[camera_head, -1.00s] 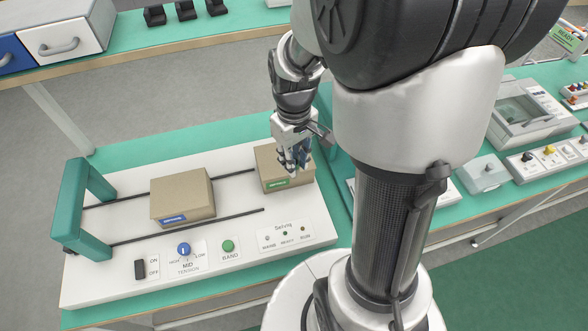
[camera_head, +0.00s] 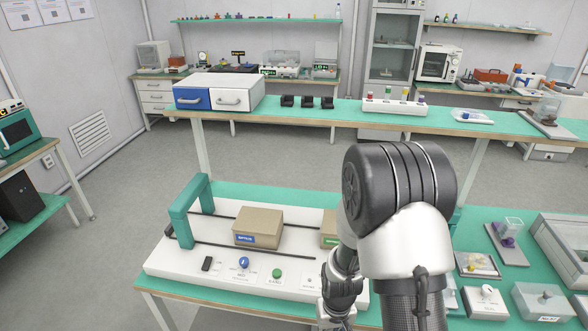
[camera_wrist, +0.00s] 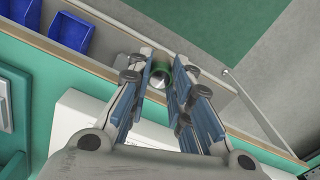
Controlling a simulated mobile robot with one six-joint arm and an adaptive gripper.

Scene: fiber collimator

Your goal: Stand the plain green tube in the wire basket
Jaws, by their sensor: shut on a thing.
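My gripper (camera_wrist: 162,88) is shut on a green tube (camera_wrist: 162,66) in the wrist view. The tube's round, greyish end shows between the blue-padded fingers; most of its length is hidden or seen end-on. The tube is over the front edge of a bench. In the head view, my wrist is at the bottom, in front of the bench with the cartons, and the fingertips cannot be made out. I cannot make out a wire basket in either view.
Two cartons, one in clear view (camera_head: 258,226), sit on the white machine (camera_head: 190,262). Blue bins (camera_wrist: 72,30) show in the wrist view. A white rack (camera_head: 392,107) with several coloured items stands on the far bench. Grey floor separates the benches.

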